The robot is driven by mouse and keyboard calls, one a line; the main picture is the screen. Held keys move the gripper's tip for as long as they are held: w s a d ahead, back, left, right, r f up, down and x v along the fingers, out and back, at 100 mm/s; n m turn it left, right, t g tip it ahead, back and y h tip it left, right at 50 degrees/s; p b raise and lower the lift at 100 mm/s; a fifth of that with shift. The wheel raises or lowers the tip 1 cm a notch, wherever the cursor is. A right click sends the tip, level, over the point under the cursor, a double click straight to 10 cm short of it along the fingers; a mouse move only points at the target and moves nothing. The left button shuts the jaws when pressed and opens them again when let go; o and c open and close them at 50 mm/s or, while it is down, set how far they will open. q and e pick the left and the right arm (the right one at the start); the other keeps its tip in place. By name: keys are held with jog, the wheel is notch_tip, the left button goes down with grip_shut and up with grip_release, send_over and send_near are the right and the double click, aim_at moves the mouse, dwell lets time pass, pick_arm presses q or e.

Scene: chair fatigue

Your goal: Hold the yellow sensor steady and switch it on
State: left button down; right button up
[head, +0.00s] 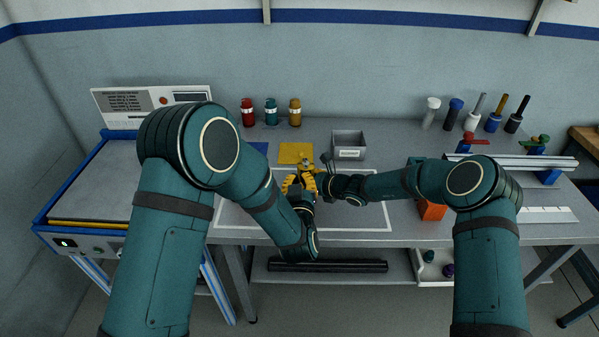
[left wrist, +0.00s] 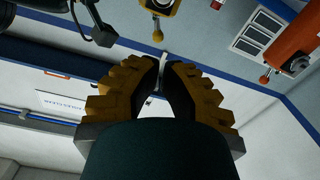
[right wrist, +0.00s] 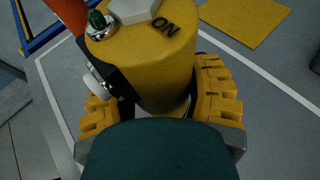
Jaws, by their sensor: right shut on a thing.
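The yellow sensor (right wrist: 160,70) is a cylinder marked ON, with a grey hex part and a green-tipped toggle (right wrist: 97,20) on top. My right gripper (right wrist: 165,105) is shut around its body in the right wrist view. In the head view the sensor (head: 306,163) shows small above my left gripper (head: 302,182), beside my right gripper (head: 325,172). In the left wrist view my left gripper's fingertips (left wrist: 163,65) are close together with a narrow gap and nothing clearly held. A yellow body with a lever (left wrist: 158,12) is beyond them.
A yellow mat (head: 293,148) and a grey bin (head: 348,154) lie behind the grippers. Red, teal and yellow bottles (head: 271,112) stand farther back. An orange block (head: 432,211) is near the front edge, under my right arm. A rail fixture (head: 520,161) occupies the right side.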

aim_at(302, 157)
pick_arm(q)
jog(key=n+g+y, duration=0.1)
jog(key=n+y, duration=0.1)
jog(key=n, duration=0.6)
jog(key=a+n+g+y, duration=0.1)
jog(key=n+y, duration=0.1)
jog(key=n, duration=0.7)
jog(key=n+g+y, duration=0.2)
jog(key=n+y, duration=0.1)
jog(key=n, duration=0.5)
jog(key=shift+s+a+r, duration=0.15)
jog(key=shift+s+a, duration=0.1)
jog(key=shift+s, duration=0.15)
jog(key=shift+w, duration=0.1)
jog(key=w+a, duration=0.1)
jog(key=w, duration=0.8)
jog(key=shift+w+f, duration=0.15)
jog(key=shift+f, duration=0.1)
